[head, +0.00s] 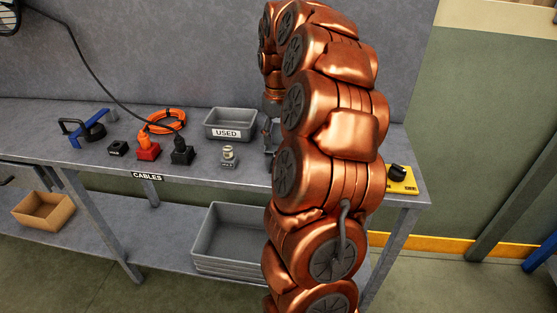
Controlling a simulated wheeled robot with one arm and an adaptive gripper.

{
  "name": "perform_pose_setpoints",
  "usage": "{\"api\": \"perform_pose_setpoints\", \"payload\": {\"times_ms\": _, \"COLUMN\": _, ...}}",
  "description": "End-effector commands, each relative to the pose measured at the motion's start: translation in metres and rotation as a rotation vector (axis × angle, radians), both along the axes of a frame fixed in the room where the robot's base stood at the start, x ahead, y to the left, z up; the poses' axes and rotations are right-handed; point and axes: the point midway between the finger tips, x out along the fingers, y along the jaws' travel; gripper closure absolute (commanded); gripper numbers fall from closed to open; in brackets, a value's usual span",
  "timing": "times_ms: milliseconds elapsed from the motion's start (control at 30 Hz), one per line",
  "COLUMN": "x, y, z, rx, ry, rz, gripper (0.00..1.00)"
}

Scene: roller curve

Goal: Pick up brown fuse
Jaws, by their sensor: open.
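A small fuse-like piece (229,152) with a pale, tan top sits upright on a grey base on the bench, just in front of the grey bin labelled USED. It is too small to tell whether it is the brown fuse, and no other brown fuse shows. My gripper (270,150) points down at the bench to the right of this piece, apart from it. My copper-coloured arm partly hides the gripper. It is open, and I see nothing held in it.
The USED bin (229,133) stands behind the piece. Black (182,155) and red (148,150) connectors, an orange cable coil (166,121) and a blue-handled tool (88,130) lie left. A yellow block with a black knob (402,184) sits right. My arm hides the bench between.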

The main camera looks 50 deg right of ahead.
Motion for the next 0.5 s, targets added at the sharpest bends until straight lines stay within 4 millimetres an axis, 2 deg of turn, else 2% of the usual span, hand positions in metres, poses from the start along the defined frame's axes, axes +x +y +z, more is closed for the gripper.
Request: {"api": "perform_pose_setpoints", "payload": {"times_ms": 500, "x": -0.004, "y": 0.002, "z": -0.031, "rx": 0.003, "ry": 0.003, "rz": 0.000, "gripper": 0.42}}
